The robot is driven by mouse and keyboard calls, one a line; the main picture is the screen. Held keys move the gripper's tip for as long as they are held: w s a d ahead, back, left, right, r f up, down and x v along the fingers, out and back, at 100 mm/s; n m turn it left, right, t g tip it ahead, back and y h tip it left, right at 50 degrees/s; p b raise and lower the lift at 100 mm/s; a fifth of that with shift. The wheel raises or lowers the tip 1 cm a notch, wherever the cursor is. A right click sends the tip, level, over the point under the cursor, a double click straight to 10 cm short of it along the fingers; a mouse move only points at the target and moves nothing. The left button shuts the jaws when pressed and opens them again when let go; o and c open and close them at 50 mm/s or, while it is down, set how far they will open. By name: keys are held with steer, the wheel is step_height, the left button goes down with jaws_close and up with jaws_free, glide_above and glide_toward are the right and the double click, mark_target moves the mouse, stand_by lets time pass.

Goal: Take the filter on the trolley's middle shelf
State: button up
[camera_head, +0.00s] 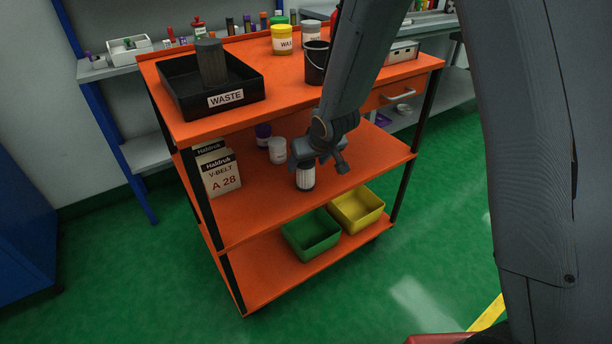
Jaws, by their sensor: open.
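The filter (305,180) is a small, light, pleated cylinder with a dark top. It stands upright on the trolley's orange middle shelf (260,210), near the front edge. My gripper (319,164) reaches down from the upper right with its jaws open, at the filter's top. One finger overlaps the top in the picture, and I cannot tell whether it touches. The filter's upper end is partly hidden by my gripper.
The top shelf above carries a black waste tray (180,85) and a dark bucket (315,66). Green (312,238) and yellow (356,212) bins sit below.

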steer(key=x, duration=0.3)
steer(key=shift+f+b, duration=0.3)
steer(key=shift+a, duration=0.1)
steer(key=c, duration=1.2)
steer(key=shift+r, duration=0.15)
